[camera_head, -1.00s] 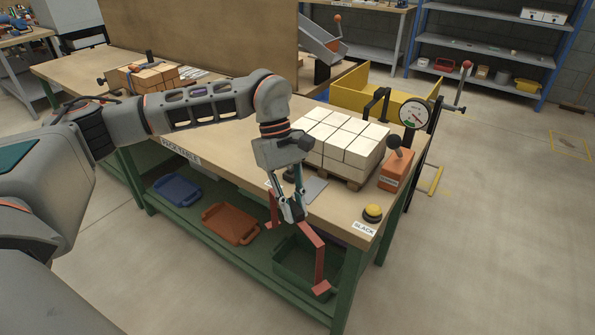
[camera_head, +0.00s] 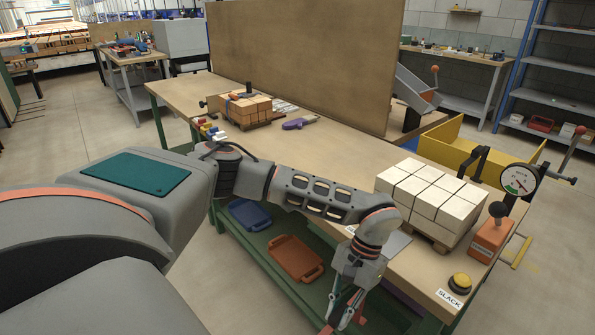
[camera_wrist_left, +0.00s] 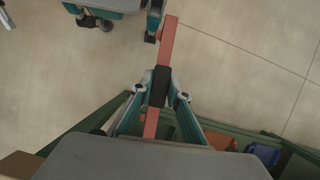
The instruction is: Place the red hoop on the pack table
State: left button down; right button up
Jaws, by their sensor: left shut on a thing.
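My left gripper (camera_head: 343,312) is low in the head view, in front of the near edge of the pack table (camera_head: 335,162). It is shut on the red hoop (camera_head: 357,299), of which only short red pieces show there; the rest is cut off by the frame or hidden. In the left wrist view the hoop (camera_wrist_left: 167,43) is a straight red bar running between the dark finger pads (camera_wrist_left: 160,86), with bare floor behind it. The pack table has a wooden top and green frame. My right gripper is not seen.
White bricks (camera_head: 432,197) stand on a pallet at the table's right, with a gauge (camera_head: 518,181), orange block (camera_head: 491,240) and yellow button (camera_head: 460,282). Orange bricks (camera_head: 247,109) and a purple tool (camera_head: 299,124) lie farther left. The middle top is clear. Trays (camera_head: 294,258) sit below.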

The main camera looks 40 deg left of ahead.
aim_at(296, 161)
jog(key=j+z, duration=0.1)
jog(key=j, duration=0.4)
jog(key=j+z, duration=0.1)
jog(key=j, duration=0.95)
jog(key=k+j+z, duration=0.15)
jog(key=j, duration=0.35)
jog(key=j+z, duration=0.1)
jog(key=j, duration=0.4)
jog(key=k+j+z, duration=0.1)
jog(key=j, duration=0.4)
jog(key=k+j, duration=0.1)
jog(key=j, duration=0.4)
jog(key=k+j+z, duration=0.15)
jog(key=j, duration=0.35)
jog(key=i, duration=0.05)
